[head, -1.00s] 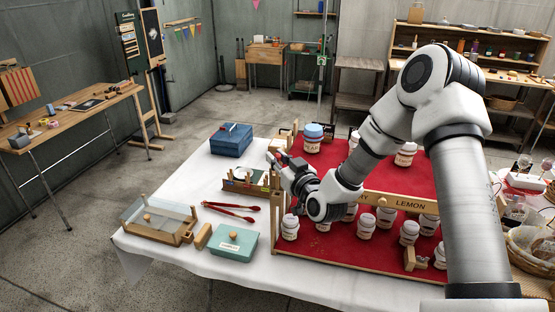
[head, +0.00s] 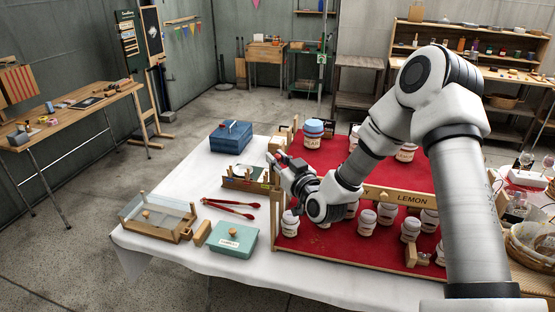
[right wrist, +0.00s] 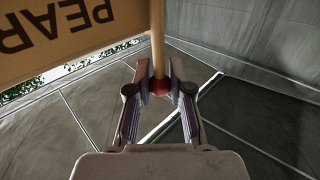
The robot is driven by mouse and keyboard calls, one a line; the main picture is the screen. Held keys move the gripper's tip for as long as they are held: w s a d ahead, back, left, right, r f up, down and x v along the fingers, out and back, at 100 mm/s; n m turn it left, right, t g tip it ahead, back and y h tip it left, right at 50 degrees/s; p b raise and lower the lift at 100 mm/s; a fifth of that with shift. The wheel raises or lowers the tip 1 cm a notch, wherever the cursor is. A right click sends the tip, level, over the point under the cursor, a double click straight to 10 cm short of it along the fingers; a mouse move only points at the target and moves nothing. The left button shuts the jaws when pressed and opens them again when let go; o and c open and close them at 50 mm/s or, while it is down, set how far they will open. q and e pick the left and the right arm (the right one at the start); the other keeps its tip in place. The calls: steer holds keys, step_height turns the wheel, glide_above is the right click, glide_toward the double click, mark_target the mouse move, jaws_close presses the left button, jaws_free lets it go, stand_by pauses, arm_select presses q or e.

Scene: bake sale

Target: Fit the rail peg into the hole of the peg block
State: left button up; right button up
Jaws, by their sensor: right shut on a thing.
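My right gripper (head: 279,163) is above the left edge of the red display, near its back left corner. In the right wrist view, its two fingers (right wrist: 159,86) are shut on the rail peg (right wrist: 158,38), a light wooden rod with a red part between the fingertips. A wooden board lettered PEAR (right wrist: 70,28) stands beside the rod, upside down in that view. A small wooden block (head: 276,144) shows just behind the gripper in the head view; I cannot tell whether it is the peg block, and no hole is visible. My left gripper is out of view.
White-lidded jars (head: 367,222) stand on the red display (head: 330,250), with a LEMON rail (head: 405,198) across it. A blue box (head: 230,136), red tongs (head: 228,208), a glass-topped wooden tray (head: 158,216) and a teal box (head: 233,240) lie on the white cloth (head: 190,180).

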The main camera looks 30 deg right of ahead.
steer(key=shift+f+b, duration=0.9)
steer(key=shift+f, duration=0.25)
steer(key=o, duration=0.8)
steer(key=shift+r, duration=0.1)
steer(key=shift+o, duration=0.2)
steer(key=s+a, duration=0.1)
steer(key=s, duration=1.1)
